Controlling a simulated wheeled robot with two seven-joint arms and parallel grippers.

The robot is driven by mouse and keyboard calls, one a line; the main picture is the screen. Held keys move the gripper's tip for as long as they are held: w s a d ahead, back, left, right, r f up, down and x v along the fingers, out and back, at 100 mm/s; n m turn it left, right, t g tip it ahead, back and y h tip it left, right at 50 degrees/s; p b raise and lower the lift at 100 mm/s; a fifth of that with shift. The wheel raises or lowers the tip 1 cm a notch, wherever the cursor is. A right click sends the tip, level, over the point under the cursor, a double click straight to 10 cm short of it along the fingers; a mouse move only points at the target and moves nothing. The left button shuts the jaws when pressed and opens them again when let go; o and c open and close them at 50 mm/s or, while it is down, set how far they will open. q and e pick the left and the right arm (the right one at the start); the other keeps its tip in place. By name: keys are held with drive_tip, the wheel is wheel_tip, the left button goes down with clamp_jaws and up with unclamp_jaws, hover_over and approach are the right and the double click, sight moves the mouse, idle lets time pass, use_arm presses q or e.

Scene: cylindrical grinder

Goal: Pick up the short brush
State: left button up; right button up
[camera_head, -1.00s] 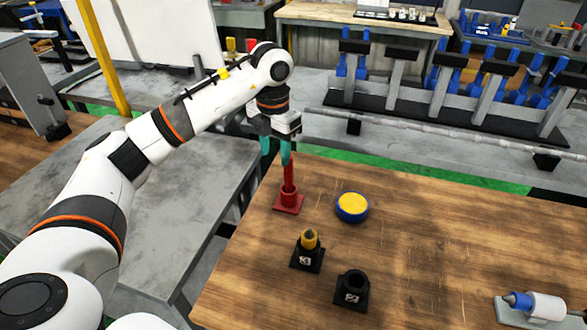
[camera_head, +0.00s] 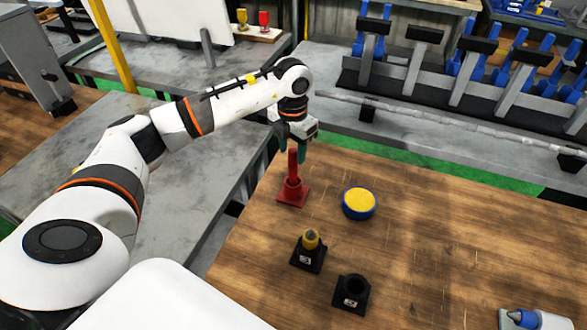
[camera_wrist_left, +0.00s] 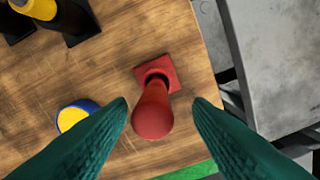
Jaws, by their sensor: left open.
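A red rod-like handle (camera_head: 292,165) with a rounded top stands upright in a square red holder (camera_head: 293,192) at the table's far left corner. No bristles show, so I cannot tell if it is the short brush. My left gripper (camera_head: 293,147) is above it, pointing down. In the left wrist view the handle (camera_wrist_left: 152,112) lies between the open teal fingers (camera_wrist_left: 161,103), with a gap on both sides. The red holder (camera_wrist_left: 170,70) shows beneath it. My right gripper is not in view.
A blue round tin with a yellow top (camera_head: 359,202) sits to the right of the holder. A black holder with a yellow-collared tip (camera_head: 309,245) and an empty black holder (camera_head: 351,292) stand nearer.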

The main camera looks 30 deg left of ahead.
sight(293, 162)
use_arm(q)
drive_tip(key=f, duration=0.1)
drive_tip(key=f+p, duration=0.1)
drive_tip(key=f, duration=0.1)
drive_tip(key=shift+s+d+f+p, duration=0.15)
drive_tip(key=shift+d+f+p, duration=0.05)
drive_tip(key=shift+f+p, duration=0.1)
drive_tip(key=shift+f, duration=0.4)
clamp_jaws()
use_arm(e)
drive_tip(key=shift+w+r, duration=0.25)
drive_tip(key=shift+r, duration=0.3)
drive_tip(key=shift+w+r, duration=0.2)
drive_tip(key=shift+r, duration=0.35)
use_arm(q)
drive_tip(key=shift+r, duration=0.1)
